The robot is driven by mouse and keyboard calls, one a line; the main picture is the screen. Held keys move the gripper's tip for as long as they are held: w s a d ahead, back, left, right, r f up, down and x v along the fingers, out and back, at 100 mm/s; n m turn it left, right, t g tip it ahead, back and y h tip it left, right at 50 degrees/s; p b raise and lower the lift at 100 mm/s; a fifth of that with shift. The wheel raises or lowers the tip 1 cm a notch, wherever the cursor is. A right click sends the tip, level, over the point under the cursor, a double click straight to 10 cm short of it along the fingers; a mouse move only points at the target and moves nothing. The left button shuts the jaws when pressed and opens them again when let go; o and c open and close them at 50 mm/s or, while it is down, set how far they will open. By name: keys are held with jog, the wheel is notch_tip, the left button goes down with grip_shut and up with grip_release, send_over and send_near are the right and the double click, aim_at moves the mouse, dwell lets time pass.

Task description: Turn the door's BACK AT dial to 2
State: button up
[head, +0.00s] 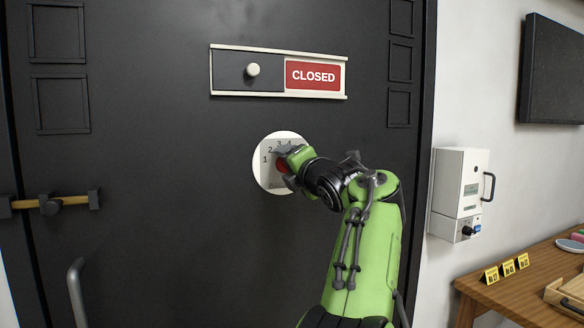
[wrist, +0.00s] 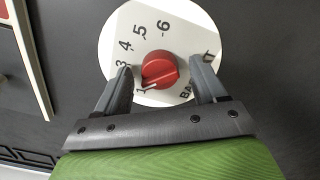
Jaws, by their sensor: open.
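The BACK AT dial is a round white plate (head: 262,181) on the dark door (head: 150,200), with a red knob (head: 282,166) at its middle. The wrist view shows the red knob (wrist: 160,69) and the white plate (wrist: 183,22) close up, with printed numbers 3 to 6 readable and part of the "BACK AT" lettering at lower right. A pale mark shows at the knob's lower left edge; I cannot tell surely which number it points to. My gripper (wrist: 162,73) is open, one finger on each side of the knob. My gripper (head: 293,158) hides the plate's right part in the head view.
A sliding sign (head: 313,76) reading CLOSED, with a pale knob (head: 253,70), is above the dial. A brass latch bar (head: 70,201) and a grey handle (head: 76,292) are at left. A white wall box (head: 460,182) and a wooden table (head: 530,265) stand at right.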

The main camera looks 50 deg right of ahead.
jog(key=b+v, duration=0.1)
jog(key=v, duration=1.4)
jog(key=shift+s+a, duration=0.15)
jog(key=shift+s, duration=0.2)
jog(key=shift+f, duration=0.1)
jog(key=w+a+f+m+g+y, duration=0.1)
jog(key=w+a+f+m+y, duration=0.2)
jog(key=w+a+f+m, duration=0.35)
jog(key=w+a+f+m+g+y, duration=0.1)
jog(key=w+a+f+m+y, duration=0.25)
jog(key=a+f, duration=0.55)
jog(key=s+a+f+m+g+y, duration=0.1)
jog(key=s+a+f+m+g, duration=0.4)
jog(key=a+f, duration=0.45)
jog(key=s+a+f+m+g+y, duration=0.2)
jog(key=s+a+f, duration=0.55)
jog(key=f, duration=0.25)
notch_tip(320, 180, up, 16)
jog(key=p, duration=1.6)
jog(key=shift+s+m+g, duration=0.3)
jog(key=shift+m+g, duration=0.1)
